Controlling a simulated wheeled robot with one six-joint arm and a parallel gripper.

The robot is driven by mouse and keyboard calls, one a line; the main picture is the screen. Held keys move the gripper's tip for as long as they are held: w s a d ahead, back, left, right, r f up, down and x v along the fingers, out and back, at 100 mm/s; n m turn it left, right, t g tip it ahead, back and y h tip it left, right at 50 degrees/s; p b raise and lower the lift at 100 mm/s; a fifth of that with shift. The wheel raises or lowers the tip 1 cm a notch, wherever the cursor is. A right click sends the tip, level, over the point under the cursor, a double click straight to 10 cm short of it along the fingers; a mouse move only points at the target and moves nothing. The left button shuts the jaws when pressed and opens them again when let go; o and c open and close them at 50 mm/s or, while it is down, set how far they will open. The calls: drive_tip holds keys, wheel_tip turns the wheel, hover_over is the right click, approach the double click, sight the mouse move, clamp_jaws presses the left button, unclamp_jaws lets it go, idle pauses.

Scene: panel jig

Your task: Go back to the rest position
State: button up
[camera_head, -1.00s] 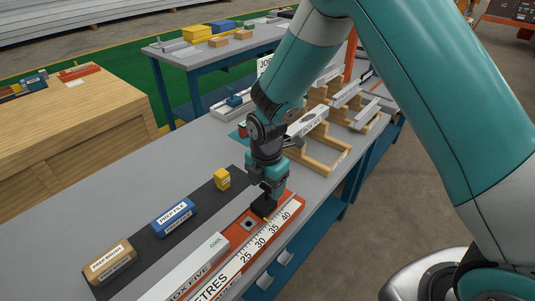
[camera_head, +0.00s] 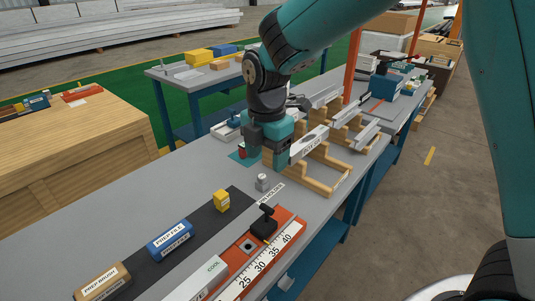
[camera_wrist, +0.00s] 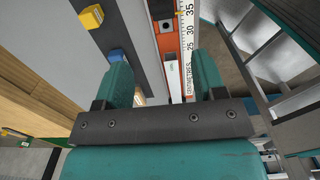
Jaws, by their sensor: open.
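My gripper (camera_head: 266,160) is raised above the grey bench in the head view, between the wooden rack and the red measuring board. In the wrist view, its two teal fingers (camera_wrist: 158,85) are spread apart with nothing between them. A small black clamp-like piece (camera_head: 264,223) stands on the red board (camera_head: 290,222), apart from my gripper. The board carries a white scale marked in numbers.
A wooden rack (camera_head: 325,185) holding metal profiles stands right of my gripper. A small grey cylinder (camera_head: 262,183) stands below it. A yellow block (camera_head: 221,200), a blue block (camera_head: 170,241) and a brown block (camera_head: 103,282) sit on a dark strip. The near-left bench surface is clear.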

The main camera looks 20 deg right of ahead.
drive_tip(key=shift+s, duration=0.1)
drive_tip(key=s+r+m+y, duration=0.2)
drive_tip(key=s+r+m, duration=0.1)
drive_tip(key=s+m, duration=0.5)
drive_tip(key=s+r+m+y, duration=0.2)
drive_tip(key=s+r+m, duration=0.2)
drive_tip(key=s+m, duration=0.5)
drive_tip(key=s, duration=0.5)
drive_tip(key=shift+s+r, duration=0.2)
drive_tip(key=shift+s, duration=0.15)
